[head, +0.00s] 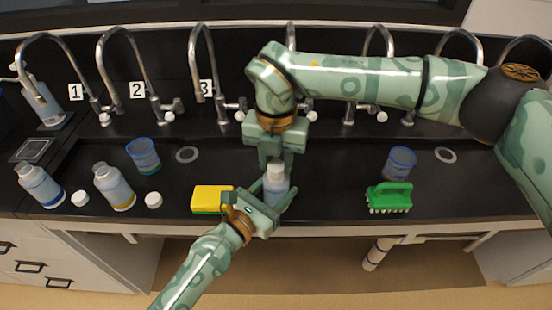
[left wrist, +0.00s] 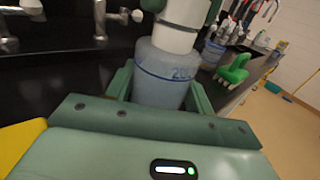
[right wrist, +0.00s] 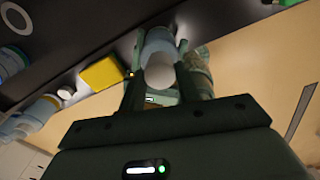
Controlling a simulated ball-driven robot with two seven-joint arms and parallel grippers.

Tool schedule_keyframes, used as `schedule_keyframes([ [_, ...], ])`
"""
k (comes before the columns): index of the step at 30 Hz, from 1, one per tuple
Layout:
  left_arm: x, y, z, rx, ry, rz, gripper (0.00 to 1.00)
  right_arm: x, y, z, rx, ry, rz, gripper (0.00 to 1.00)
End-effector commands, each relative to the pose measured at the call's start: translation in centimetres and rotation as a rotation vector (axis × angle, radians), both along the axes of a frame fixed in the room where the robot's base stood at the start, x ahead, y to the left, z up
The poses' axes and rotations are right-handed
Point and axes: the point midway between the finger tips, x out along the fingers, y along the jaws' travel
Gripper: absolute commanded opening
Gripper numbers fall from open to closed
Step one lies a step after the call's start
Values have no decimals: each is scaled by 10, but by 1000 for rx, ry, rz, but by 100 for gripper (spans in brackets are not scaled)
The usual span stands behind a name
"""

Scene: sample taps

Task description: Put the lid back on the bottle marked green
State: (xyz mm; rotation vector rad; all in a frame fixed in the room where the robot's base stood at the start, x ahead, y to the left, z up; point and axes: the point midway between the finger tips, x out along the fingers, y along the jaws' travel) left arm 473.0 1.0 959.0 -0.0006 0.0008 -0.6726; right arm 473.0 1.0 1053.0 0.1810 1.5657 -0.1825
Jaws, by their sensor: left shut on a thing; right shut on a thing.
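A translucent bottle (head: 275,185) stands upright at the counter's front edge, with a pale blue body that fills the middle of the left wrist view (left wrist: 163,75). My left gripper (head: 273,196) is shut around its body. My right gripper (head: 277,162) comes from above and is shut on the white lid (right wrist: 160,76) at the bottle's top. The lid and bottle are in line; I cannot tell whether the lid is fully seated. The bottle's green mark is not visible to me.
Two open bottles, one blue-banded (head: 40,186) and one yellow-banded (head: 113,187), stand left with white lids (head: 80,198) (head: 153,200) beside them. A yellow sponge (head: 211,197) lies just left of my grippers. A green brush (head: 390,197) and blue cups (head: 400,164) (head: 143,155) are on the counter.

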Motion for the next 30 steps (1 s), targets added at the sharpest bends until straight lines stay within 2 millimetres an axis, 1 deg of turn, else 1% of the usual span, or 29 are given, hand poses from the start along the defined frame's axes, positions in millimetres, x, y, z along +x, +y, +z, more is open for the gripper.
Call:
schedule_keyframes([
  [1,0,0,0,1,0,-1,0,0,0,0,2,0,-151,12],
  [3,0,0,0,1,0,-1,0,0,0,0,1,0,-384,12],
  [5,0,0,-1,2,1,-1,0,0,0,0,2,0,-586,12],
  [6,0,0,0,1,0,-2,0,0,0,0,1,0,-722,12],
  [11,-1,-1,-1,2,1,-2,0,0,0,0,1,0,-1264,12],
  [12,-1,-1,-1,2,1,-2,0,0,0,-1,2,0,-1401,12],
  [17,-1,-1,-1,2,1,-2,0,0,0,-1,0,3,-1958,12],
  [18,-1,-1,-1,2,1,-2,0,-1,1,-2,-1,5,-2105,12],
  [19,-1,-1,-1,2,1,-2,0,-2,2,-2,-1,4,-2192,12],
  [21,-1,-1,-1,3,0,-2,0,-2,3,-1,0,-1,-2290,12],
  [24,-1,-1,-1,3,1,-3,0,-2,1,-1,-3,0,-2390,12],
  [27,-1,-1,-1,3,1,-3,0,-1,0,-1,-5,2,-2443,12],
  [30,-1,-1,-1,3,1,-3,0,0,-1,0,-3,0,-2455,12],
])
